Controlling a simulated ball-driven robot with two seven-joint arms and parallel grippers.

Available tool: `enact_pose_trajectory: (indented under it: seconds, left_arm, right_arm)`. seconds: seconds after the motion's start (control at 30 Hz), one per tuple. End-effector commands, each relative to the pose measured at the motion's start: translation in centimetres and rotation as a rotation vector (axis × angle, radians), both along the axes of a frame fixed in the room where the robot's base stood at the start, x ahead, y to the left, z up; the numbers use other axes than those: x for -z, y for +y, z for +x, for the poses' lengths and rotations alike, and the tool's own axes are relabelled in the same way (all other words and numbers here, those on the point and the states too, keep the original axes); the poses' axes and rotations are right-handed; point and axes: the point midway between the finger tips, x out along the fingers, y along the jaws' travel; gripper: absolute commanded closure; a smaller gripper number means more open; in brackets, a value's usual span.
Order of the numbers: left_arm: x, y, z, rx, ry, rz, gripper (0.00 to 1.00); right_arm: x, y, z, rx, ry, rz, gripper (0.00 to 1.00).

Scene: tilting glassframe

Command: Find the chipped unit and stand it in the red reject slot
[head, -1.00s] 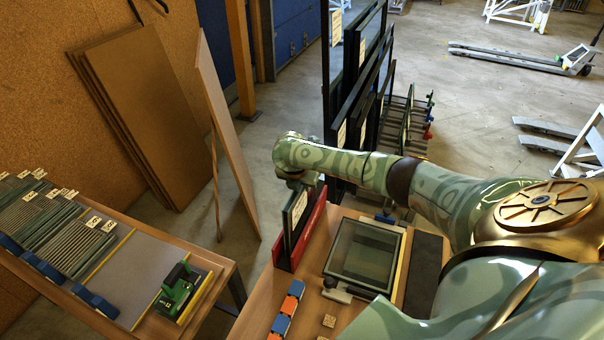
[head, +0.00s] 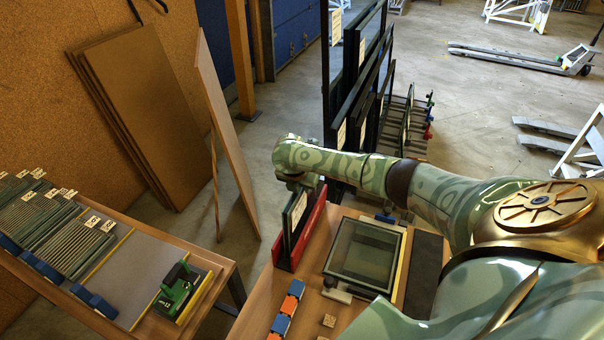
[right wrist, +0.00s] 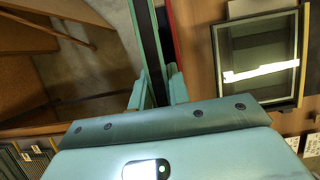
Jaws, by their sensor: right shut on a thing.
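A dark-edged glass unit with a white label (head: 299,208) stands upright at the red reject slot (head: 316,222), on the left edge of the near bench. Red shows on both sides of its lower part, so it appears to be between the slot's walls; its bottom edge is hidden. My right gripper (head: 308,182) is at the unit's top, partly hidden by my own arm. In the right wrist view the right gripper (right wrist: 157,88) is shut on the unit, whose dark edge (right wrist: 149,45) runs between the fingers. The red slot shows just right of it. My left gripper is not in view.
A framed glass pane (head: 366,255) lies on the bench right of the slot. Orange-blue blocks (head: 287,310) and a small wooden block (head: 329,321) are in front. A rack of dark frames (head: 357,90) stands behind. A left table (head: 140,270) holds labelled units and a green tool (head: 177,290).

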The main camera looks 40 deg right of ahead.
Motion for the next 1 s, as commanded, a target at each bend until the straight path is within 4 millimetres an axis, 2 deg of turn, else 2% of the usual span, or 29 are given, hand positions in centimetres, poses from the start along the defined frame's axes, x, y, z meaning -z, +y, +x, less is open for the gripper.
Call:
enact_pose_trajectory:
  seconds: [0.37, 0.4, 0.47, 0.5, 0.8, 0.87, 1.0]
  left_arm:
    - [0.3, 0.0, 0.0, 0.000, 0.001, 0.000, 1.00]
    - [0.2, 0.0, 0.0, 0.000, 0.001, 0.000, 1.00]
    - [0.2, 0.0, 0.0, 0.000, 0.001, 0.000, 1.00]
    - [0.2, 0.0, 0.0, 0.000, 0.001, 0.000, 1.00]
    - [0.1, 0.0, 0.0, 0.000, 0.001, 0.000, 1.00]
    - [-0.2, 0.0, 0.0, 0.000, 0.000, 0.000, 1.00]
    - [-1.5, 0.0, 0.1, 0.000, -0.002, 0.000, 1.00]
  right_arm:
    - [0.3, 0.0, 0.1, 0.001, -0.004, 0.000, 1.00]
    - [0.3, 0.0, 0.1, 0.001, -0.004, 0.000, 0.76]
    - [0.3, 0.0, 0.1, 0.001, -0.004, 0.000, 0.60]
    - [0.3, 0.0, 0.1, 0.000, -0.003, -0.001, 0.57]
    - [0.3, 0.1, -0.1, -0.001, 0.003, 0.000, 0.57]
    - [-0.3, 0.2, -0.2, -0.001, 0.002, -0.001, 0.57]
    - [-3.0, 1.1, -0.6, -0.003, -0.001, 0.000, 0.57]
